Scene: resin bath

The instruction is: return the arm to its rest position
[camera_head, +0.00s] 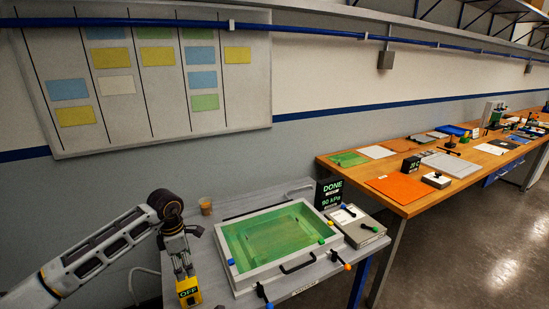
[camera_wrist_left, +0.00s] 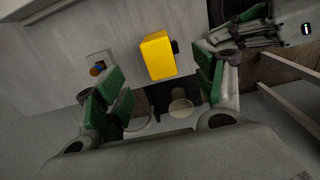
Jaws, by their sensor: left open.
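My left arm comes in from the left in the head view. Its open gripper (camera_head: 182,268) points down at the left end of the grey bench, just above a yellow box marked OFF (camera_head: 189,293). In the left wrist view the green-padded fingers of the gripper (camera_wrist_left: 157,80) stand wide apart with nothing between the pads. The yellow box (camera_wrist_left: 157,55) shows beyond them, apart from both fingers. My right gripper does not show clearly in either view.
A framed tray with a green bath (camera_head: 277,237) stands right of the gripper. Behind it is a black display reading DONE and 90 kPa (camera_head: 330,192). A small brown cup (camera_head: 205,206) stands at the back. A wooden bench (camera_head: 408,207) with several items extends right.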

